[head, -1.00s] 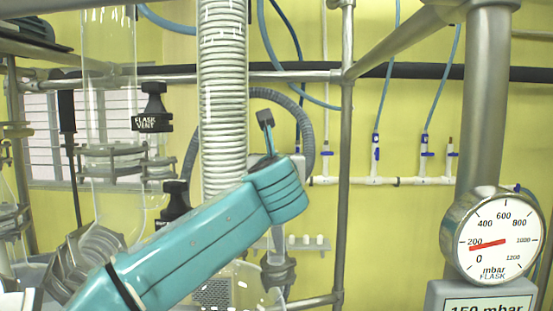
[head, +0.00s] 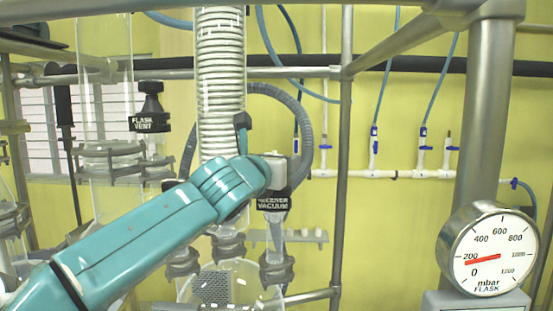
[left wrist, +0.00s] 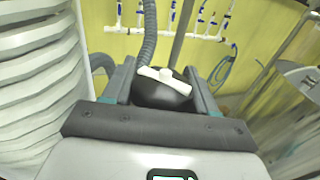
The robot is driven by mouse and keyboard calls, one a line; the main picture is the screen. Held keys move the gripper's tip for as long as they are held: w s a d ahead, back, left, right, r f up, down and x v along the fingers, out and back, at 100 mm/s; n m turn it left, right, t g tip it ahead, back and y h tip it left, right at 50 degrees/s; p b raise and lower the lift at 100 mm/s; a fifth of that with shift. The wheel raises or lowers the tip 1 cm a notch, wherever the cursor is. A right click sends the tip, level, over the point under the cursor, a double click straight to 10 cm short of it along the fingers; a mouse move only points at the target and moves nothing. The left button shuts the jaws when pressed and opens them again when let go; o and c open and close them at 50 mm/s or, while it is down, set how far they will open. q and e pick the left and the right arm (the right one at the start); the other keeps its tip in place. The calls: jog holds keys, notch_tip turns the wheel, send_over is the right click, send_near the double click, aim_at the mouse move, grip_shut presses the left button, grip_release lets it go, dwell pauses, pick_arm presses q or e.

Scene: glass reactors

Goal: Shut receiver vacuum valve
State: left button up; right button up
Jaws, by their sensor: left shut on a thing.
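The receiver vacuum valve shows in the left wrist view as a round black knob (left wrist: 160,94) with a white bar across its top. In the head view its black "RECEIVER VACUUM" label (head: 272,202) hangs just below the end of my left arm. My left gripper (left wrist: 163,82) has one finger on each side of the black knob and is shut on it. In the head view the wrist hides most of the knob and the fingers. My right gripper is in neither view.
A ribbed white column (head: 220,85) stands close behind my left arm. The black flask vent valve (head: 150,108) is to the left. A grey hose (head: 308,130) curves behind the valve. A steel post (head: 345,150) and the flask gauge (head: 487,255) are to the right.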

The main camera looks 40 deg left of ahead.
pick_arm(q)
jog(key=shift+h, duration=0.3)
jog(key=o, duration=1)
jog(key=shift+c, duration=0.2)
jog(key=shift+s+d+r, duration=0.1)
jog(key=shift+s, duration=0.05)
jog(key=b+v, duration=0.4)
jog(key=v, duration=1.2)
jog(key=shift+f, duration=0.3)
jog(key=shift+s, duration=0.1)
jog(key=shift+s, duration=0.1)
jog(key=shift+c, duration=0.7)
